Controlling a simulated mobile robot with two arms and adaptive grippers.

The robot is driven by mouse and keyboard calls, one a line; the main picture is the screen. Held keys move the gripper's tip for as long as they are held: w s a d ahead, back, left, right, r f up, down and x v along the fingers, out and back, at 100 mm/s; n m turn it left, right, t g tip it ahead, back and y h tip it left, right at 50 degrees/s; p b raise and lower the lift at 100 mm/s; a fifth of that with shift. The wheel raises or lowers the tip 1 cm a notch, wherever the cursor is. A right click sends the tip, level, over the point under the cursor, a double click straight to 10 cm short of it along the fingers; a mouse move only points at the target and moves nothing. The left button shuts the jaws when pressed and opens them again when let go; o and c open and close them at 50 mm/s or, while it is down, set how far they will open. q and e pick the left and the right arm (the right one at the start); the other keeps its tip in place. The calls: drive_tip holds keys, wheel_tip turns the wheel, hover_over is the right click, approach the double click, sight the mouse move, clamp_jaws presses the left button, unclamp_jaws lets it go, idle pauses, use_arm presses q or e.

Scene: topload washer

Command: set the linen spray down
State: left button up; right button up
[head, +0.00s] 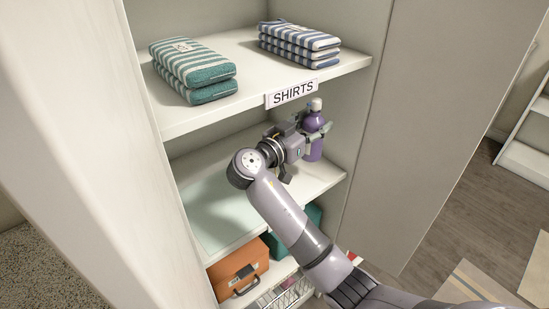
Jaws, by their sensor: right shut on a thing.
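The linen spray (314,122) is a purple bottle with a pale cap. It stands upright at the right side of the cabinet's middle shelf (215,208), just below the SHIRTS label. My right gripper (317,136) is shut on the bottle from the left, with a finger across its body. The bottle's base is near the shelf surface, but I cannot tell whether it touches. Part of the bottle is hidden by the gripper. My left gripper is not in view.
The upper shelf (240,52) holds folded green striped towels (193,70) and blue striped ones (299,42). A SHIRTS label (292,93) hangs on its front edge. Below are an orange case (238,268) and a wire basket (285,296). The middle shelf's left part is clear.

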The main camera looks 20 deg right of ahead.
sight(307, 154)
drive_tip(key=f, duration=0.1)
drive_tip(key=s+f, duration=0.1)
drive_tip(key=f, duration=0.1)
drive_tip(key=shift+f, duration=0.25)
wheel_tip(307, 154, down, 3)
drive_tip(key=shift+w+f+p, duration=0.15)
drive_tip(key=shift+f+p, duration=0.05)
drive_tip(key=shift+p, duration=0.25)
drive_tip(key=shift+f, duration=0.4)
drive_tip(key=o, duration=0.9)
drive_tip(key=shift+c, duration=0.2)
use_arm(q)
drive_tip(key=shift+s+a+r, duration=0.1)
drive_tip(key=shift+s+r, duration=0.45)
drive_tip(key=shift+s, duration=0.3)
use_arm(e)
drive_tip(key=o, duration=0.4)
drive_tip(key=shift+o, duration=0.2)
